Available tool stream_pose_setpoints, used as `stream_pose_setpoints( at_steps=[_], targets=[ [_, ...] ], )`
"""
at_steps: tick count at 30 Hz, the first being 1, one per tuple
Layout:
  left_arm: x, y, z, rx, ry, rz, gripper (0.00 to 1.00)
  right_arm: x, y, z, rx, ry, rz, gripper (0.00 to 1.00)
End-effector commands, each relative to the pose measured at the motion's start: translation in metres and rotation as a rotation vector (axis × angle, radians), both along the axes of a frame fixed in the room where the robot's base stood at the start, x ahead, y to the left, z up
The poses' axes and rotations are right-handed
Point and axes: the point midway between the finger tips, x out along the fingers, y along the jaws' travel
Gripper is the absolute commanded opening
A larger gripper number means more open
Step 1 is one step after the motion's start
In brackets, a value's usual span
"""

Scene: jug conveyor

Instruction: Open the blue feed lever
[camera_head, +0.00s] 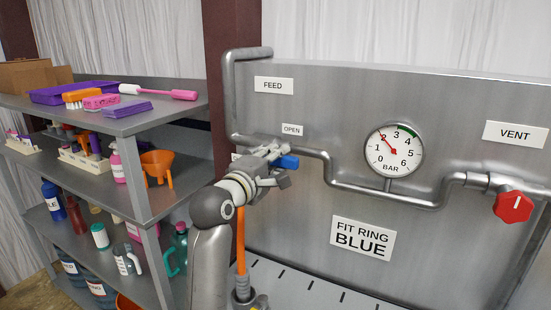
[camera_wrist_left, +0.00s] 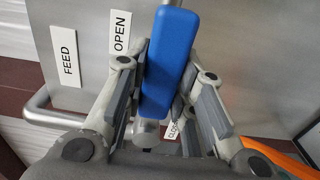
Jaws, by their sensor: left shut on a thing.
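The blue feed lever (camera_head: 288,162) sits on the metal pipe of the steel panel, below the FEED and OPEN labels. In the head view it points to the right, and its rear part is hidden by my left gripper (camera_head: 275,165). In the left wrist view the lever (camera_wrist_left: 171,60) lies between the two fingers of my left gripper (camera_wrist_left: 176,95), which are shut on it. The OPEN label (camera_wrist_left: 120,33) is beside the lever, and a CLOSED label (camera_wrist_left: 172,131) is partly hidden behind the fingers. My right gripper is not in view.
A pressure gauge (camera_head: 395,151) reads about 2 bar. A red VENT knob (camera_head: 512,207) is at the right. A FIT RING BLUE sign (camera_head: 362,238) is on the panel. A shelf (camera_head: 150,123) with bottles and tools stands close on the left. An orange rod (camera_head: 241,243) rises below my gripper.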

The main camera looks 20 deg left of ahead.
Motion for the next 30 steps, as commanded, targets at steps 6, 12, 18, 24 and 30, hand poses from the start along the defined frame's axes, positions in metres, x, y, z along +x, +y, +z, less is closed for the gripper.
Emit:
stream_pose_setpoints(
  at_steps=[6, 12, 18, 24, 30],
  targets=[
    [0.000, 0.000, 0.001, -0.013, -0.002, -0.001, 0.00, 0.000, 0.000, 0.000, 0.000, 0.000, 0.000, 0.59],
    [0.000, 0.000, 0.001, -0.008, -0.001, -0.001, 0.46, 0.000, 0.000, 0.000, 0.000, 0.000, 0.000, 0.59],
    [0.000, 0.000, 0.001, -0.005, -0.002, -0.001, 0.46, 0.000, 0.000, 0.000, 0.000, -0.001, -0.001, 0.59],
    [-0.006, 0.001, 0.001, -0.004, -0.002, 0.000, 0.46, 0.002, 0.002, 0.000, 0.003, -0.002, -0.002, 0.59],
    [-0.033, 0.006, 0.001, -0.005, -0.003, 0.000, 0.46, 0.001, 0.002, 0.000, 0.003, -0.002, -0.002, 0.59]
  ],
)
